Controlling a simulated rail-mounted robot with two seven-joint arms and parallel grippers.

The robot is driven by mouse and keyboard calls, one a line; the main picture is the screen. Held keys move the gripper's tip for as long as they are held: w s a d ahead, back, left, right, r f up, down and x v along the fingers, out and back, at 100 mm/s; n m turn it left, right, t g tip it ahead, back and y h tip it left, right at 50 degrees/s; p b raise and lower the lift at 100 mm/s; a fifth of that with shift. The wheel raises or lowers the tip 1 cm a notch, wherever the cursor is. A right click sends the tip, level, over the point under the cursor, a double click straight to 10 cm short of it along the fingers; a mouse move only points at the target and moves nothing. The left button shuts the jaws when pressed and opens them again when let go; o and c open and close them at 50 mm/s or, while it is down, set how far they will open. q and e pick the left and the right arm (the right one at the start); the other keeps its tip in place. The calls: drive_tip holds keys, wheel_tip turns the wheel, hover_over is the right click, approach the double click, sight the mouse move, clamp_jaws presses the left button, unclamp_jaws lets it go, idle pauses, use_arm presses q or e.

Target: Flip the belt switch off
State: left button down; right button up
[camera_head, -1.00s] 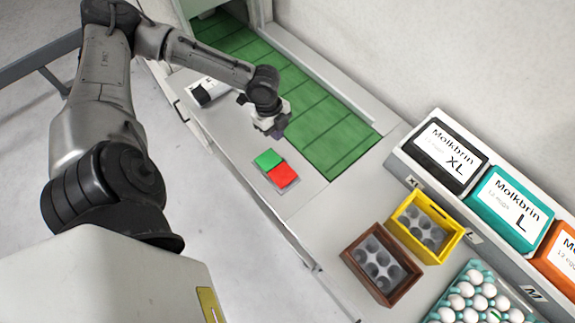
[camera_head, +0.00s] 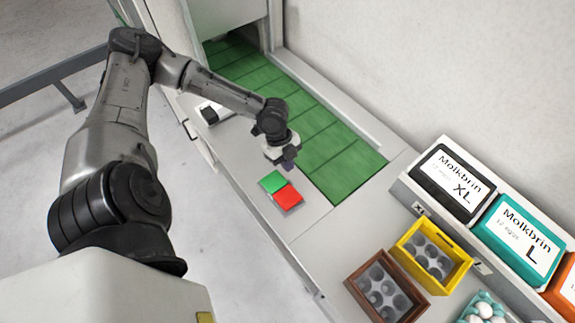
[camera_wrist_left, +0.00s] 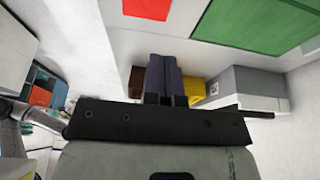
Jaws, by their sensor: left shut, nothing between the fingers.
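The belt switch is a small plate with a green half (camera_head: 272,181) and a red half (camera_head: 288,197), on the grey ledge beside the belt. In the left wrist view its red part (camera_wrist_left: 140,9) shows at the top edge. My left gripper (camera_head: 289,166) points down just beyond the switch, nearest the green half, and seems apart from it. Its two dark fingers (camera_wrist_left: 165,75) are shut together with nothing between them. The green belt (camera_head: 318,125) lies to the right of the gripper. My right gripper does not show.
A brown crate (camera_head: 356,282) and a yellow crate (camera_head: 461,258) stand right of the switch. Egg cartons marked XL (camera_head: 452,178) and L (camera_head: 518,240) stand on a shelf behind. White eggs in a teal tray (camera_head: 470,311) are at the bottom right. The ledge around the switch is clear.

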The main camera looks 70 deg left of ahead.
use_arm(q)
approach(294, 195)
drive_tip(key=x, duration=0.5)
drive_tip(key=shift+w+d+f, duration=0.1)
drive_tip(key=shift+w+f, duration=0.05)
drive_tip(key=shift+w, duration=0.05)
drive_tip(key=shift+f, duration=0.75)
drive_tip(key=shift+d, duration=0.1)
